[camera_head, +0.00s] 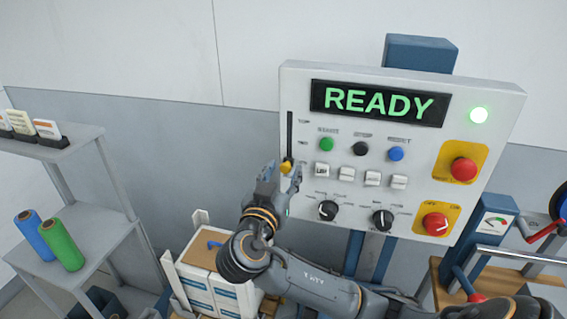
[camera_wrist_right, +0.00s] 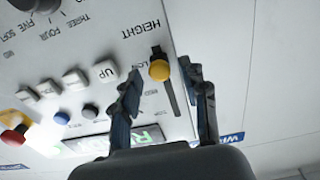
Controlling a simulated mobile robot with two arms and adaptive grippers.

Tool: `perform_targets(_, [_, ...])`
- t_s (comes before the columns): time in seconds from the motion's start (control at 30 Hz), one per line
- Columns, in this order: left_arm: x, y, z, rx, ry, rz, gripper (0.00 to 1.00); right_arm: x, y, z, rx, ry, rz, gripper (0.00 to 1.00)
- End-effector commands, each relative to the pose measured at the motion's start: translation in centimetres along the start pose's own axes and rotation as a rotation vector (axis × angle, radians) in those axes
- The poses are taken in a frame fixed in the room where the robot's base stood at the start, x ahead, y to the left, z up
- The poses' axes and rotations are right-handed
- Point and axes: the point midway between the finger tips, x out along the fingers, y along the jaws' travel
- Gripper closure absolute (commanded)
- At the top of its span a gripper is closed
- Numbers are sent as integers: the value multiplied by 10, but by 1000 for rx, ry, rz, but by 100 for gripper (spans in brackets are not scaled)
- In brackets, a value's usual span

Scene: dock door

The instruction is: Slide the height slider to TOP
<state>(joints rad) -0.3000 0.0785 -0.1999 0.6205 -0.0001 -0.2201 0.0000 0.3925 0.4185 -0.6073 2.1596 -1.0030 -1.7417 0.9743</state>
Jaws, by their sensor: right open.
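The height slider's yellow knob (camera_head: 286,167) sits at the low end of a dark vertical slot (camera_head: 290,132) on the left side of the white control panel (camera_head: 400,85). The TOP label (camera_head: 304,121) is by the slot's upper end. My right gripper (camera_head: 281,171) is at the knob, partly covering the slot's bottom. In the right wrist view, its fingers (camera_wrist_right: 162,72) are open, with the yellow knob (camera_wrist_right: 159,70) appearing between the tips. A gap shows on each side; I cannot tell whether either finger touches it. My left gripper is not in view.
Push buttons (camera_head: 360,149), white keys (camera_head: 372,178) and black dials (camera_head: 328,210) lie right of the slot. A shelf with film rolls (camera_head: 62,244) stands at left. The wall left of the panel is clear.

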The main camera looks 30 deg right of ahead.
Motion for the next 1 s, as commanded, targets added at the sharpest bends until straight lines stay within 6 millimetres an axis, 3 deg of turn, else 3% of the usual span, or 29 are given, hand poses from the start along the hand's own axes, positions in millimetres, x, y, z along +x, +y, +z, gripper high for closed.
perform_targets(0.4, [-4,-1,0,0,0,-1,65,10,0,1,1,-1,0,56])
perform_targets(0.63, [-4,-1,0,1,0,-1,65,10,0,0,1,-1,0,100])
perform_targets(0.87, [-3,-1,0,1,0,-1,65,10,0,0,1,-1,0,100])
perform_targets(1.0, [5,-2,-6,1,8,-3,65,18,-11,-7,9,0,2,100])
